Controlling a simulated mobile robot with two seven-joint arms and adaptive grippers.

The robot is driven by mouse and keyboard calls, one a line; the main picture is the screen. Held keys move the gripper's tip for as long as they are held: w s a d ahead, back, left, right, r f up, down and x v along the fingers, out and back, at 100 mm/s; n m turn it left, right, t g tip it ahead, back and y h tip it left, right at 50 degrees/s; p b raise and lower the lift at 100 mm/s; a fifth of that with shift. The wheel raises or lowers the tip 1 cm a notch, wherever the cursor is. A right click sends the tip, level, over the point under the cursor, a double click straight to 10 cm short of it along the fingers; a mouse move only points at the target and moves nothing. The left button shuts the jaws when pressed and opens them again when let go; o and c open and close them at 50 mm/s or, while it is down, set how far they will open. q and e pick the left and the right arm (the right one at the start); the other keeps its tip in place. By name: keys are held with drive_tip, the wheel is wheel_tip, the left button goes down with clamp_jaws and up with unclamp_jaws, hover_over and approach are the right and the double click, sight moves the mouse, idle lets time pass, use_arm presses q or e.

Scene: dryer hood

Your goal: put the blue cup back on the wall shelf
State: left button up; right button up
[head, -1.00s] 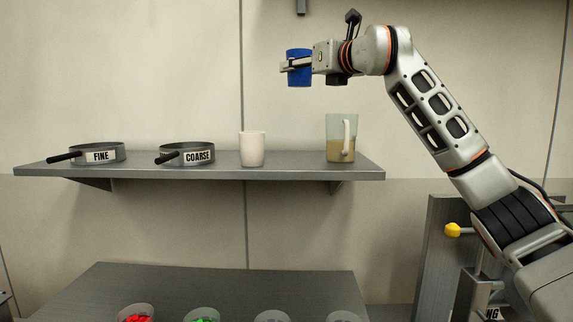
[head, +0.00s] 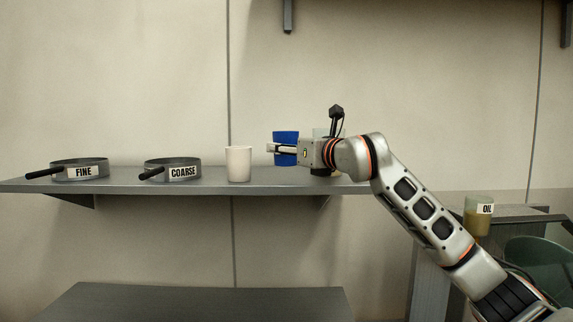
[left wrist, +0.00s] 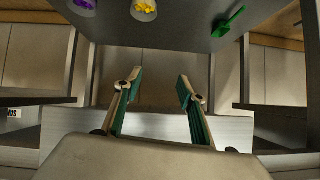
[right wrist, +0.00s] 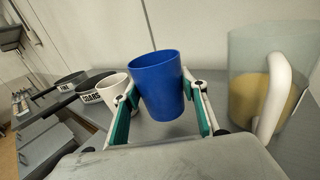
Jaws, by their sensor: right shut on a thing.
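The blue cup (head: 286,139) is upright in my right gripper (head: 283,149), low over the wall shelf (head: 215,185) in the head view. It is right of the white cup and left of the jug. The right wrist view shows the blue cup (right wrist: 158,88) between both fingers. Its base looks slightly above the shelf, but I cannot tell the exact gap. My left gripper is only in its own wrist view (left wrist: 160,80), with fingers apart and nothing between them.
On the shelf stand a white cup (head: 238,164), the COARSE sieve (head: 172,164) and the FINE sieve (head: 80,164). A clear jug of tan liquid (right wrist: 247,100) is close right of the gripper. An OIL container (head: 478,221) stands at right. A lower worktop (head: 195,300) lies below.

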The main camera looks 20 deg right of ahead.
sight(293, 164)
drive_tip(key=shift+f, duration=1.95)
drive_tip(key=o, duration=1.2)
